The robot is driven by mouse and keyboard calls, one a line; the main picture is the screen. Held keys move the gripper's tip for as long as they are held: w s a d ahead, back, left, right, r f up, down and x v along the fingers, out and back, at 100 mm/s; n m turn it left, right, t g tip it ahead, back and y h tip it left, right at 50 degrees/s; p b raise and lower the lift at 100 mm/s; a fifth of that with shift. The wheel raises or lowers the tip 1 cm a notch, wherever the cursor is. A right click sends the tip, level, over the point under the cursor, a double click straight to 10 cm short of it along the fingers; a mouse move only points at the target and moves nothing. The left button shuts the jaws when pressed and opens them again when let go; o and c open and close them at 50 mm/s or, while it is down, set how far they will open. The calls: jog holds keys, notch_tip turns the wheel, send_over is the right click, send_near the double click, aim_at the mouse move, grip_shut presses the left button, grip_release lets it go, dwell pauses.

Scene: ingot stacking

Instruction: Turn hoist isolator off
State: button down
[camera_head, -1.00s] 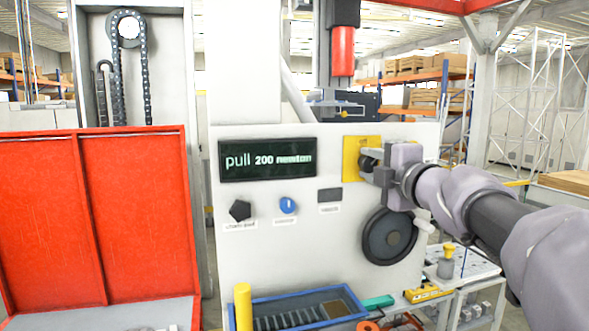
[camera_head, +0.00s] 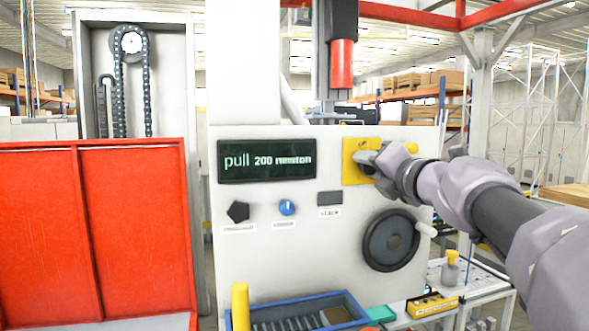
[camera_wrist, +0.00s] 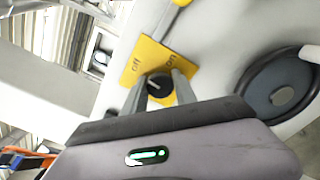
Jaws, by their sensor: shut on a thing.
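The hoist isolator is a yellow plate (camera_head: 351,170) on the upper right of the pale panel. In the wrist view the yellow plate (camera_wrist: 138,62) carries "off" and "on" markings and a round black knob (camera_wrist: 159,82). My gripper (camera_head: 369,160) reaches the plate from the right and hides the knob in the head view. In the wrist view my gripper (camera_wrist: 158,90) has one finger on each side of the knob and is shut on it.
A black handwheel (camera_head: 390,240) sits below the plate. A display (camera_head: 267,160) reads "pull 200 newton". A blue knob (camera_head: 287,207) and a black pentagonal knob (camera_head: 238,211) are lower left. A red cabinet (camera_head: 130,230) stands at left, and a blue tray (camera_head: 350,299) lies below.

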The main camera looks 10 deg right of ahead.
jog(key=shift+n, duration=0.3)
dwell(0.4)
jog(key=c, duration=1)
grip_release()
